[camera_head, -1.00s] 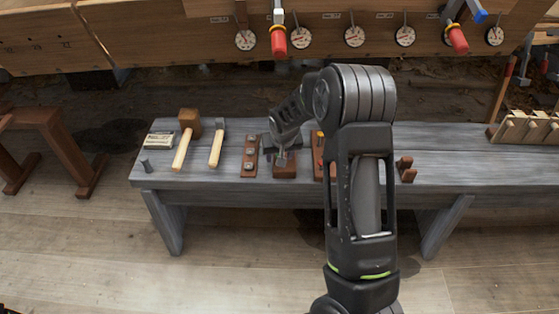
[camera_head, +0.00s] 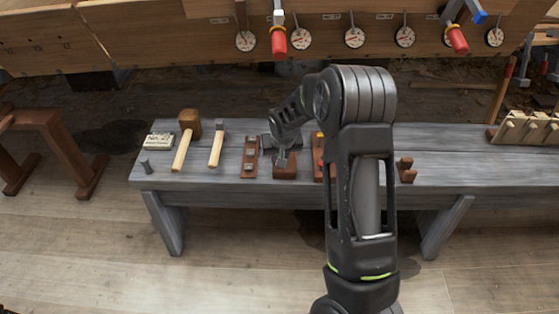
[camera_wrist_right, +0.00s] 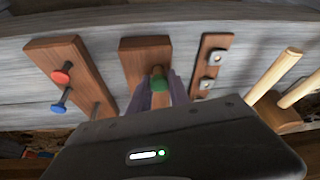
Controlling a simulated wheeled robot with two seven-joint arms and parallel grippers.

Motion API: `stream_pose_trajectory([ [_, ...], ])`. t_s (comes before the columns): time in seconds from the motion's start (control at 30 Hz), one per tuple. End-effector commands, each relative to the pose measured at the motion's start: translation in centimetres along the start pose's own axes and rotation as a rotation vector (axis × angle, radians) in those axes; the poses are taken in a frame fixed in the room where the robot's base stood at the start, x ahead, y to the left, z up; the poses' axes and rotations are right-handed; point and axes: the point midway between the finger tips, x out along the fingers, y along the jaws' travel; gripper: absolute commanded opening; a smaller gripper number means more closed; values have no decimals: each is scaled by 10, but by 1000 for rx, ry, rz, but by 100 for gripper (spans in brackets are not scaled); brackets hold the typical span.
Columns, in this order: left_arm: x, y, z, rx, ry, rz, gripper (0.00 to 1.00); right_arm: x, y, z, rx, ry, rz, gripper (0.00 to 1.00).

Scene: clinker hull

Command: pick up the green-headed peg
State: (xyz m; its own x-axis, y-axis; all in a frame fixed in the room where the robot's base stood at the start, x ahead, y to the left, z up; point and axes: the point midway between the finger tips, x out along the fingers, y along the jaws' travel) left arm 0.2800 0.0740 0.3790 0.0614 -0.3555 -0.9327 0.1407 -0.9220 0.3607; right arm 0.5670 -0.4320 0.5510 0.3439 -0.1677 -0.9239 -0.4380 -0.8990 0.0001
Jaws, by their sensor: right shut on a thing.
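The green-headed peg (camera_wrist_right: 159,79) shows in the right wrist view, its green head between the two fingers of my right gripper (camera_wrist_right: 160,92). The gripper is shut on it. Brown wooden block (camera_wrist_right: 143,47) lies right behind the peg; I cannot tell whether the peg's lower end is still in it. In the head view my right gripper (camera_head: 283,156) is over the same block (camera_head: 285,172) on the grey bench, and the peg is too small to make out there. My left gripper is not in view.
On the grey bench (camera_head: 440,140), a board with red-headed (camera_wrist_right: 60,77) and blue-headed (camera_wrist_right: 58,108) pegs is on one side of the block. A board with metal plates (camera_wrist_right: 208,66) is on the other, then a mallet (camera_head: 189,124) and a hammer (camera_head: 217,145).

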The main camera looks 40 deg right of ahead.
Motion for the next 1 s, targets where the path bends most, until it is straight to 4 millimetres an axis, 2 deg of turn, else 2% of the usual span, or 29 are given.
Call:
stream_pose_trajectory([
  [0.57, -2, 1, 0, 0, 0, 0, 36, -5, 0, -2, 0, 1, 0, 0],
  [0.77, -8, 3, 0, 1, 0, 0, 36, -32, 0, -14, 1, 4, -2, 0],
  [1.0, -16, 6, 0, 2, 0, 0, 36, -75, 0, -32, 0, 3, -1, 0],
])
